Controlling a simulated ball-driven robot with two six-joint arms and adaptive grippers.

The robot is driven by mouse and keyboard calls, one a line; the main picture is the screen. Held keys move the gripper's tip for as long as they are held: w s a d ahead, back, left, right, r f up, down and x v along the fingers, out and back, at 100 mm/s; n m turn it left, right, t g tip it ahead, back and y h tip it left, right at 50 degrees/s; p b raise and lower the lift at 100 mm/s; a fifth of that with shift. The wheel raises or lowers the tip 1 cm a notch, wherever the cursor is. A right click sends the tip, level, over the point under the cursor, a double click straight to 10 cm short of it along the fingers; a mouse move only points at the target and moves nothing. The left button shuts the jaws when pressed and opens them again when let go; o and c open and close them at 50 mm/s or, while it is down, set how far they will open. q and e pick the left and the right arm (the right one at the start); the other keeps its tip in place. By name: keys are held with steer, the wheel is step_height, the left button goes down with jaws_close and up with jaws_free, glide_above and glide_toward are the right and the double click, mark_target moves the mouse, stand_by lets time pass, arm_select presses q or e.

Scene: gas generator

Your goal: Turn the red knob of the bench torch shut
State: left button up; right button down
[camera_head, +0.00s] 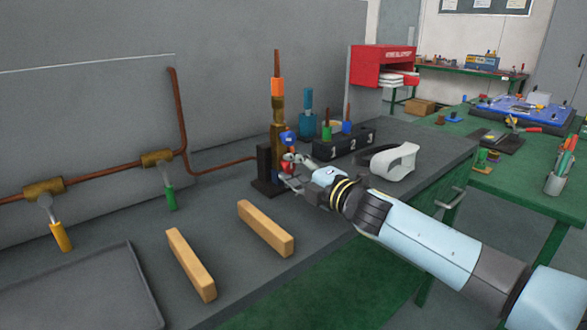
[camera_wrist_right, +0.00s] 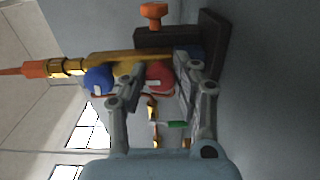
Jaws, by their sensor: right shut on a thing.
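The bench torch (camera_head: 278,112) stands upright at the back of the bench, with a brass body, an orange collar and a copper tip. In the right wrist view it lies sideways. Its red knob (camera_wrist_right: 158,76) sits between the fingers of my right gripper (camera_wrist_right: 157,70), which is shut on it. In the head view the red knob (camera_head: 285,168) is mostly hidden by my right gripper (camera_head: 291,169). The blue knob (camera_head: 287,137) is just above; it also shows in the wrist view (camera_wrist_right: 97,79), beside one finger. My left gripper is in neither view.
A black numbered block (camera_head: 345,143) and a white curved object (camera_head: 388,161) stand right of the torch. Copper pipe with yellow (camera_head: 61,237) and green (camera_head: 170,199) valve handles runs at left. Two wooden bars (camera_head: 265,228) and a dark tray (camera_head: 85,285) lie in front.

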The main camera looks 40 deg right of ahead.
steer(key=shift+f, duration=0.1)
steer(key=c, duration=1)
jaws_free()
steer(key=shift+s+d, duration=0.15)
steer(key=shift+s, duration=1.85)
steer(key=shift+s+d, duration=0.2)
steer(key=shift+s, duration=1.85)
steer(key=shift+s+d, duration=0.15)
steer(key=shift+s, duration=1.85)
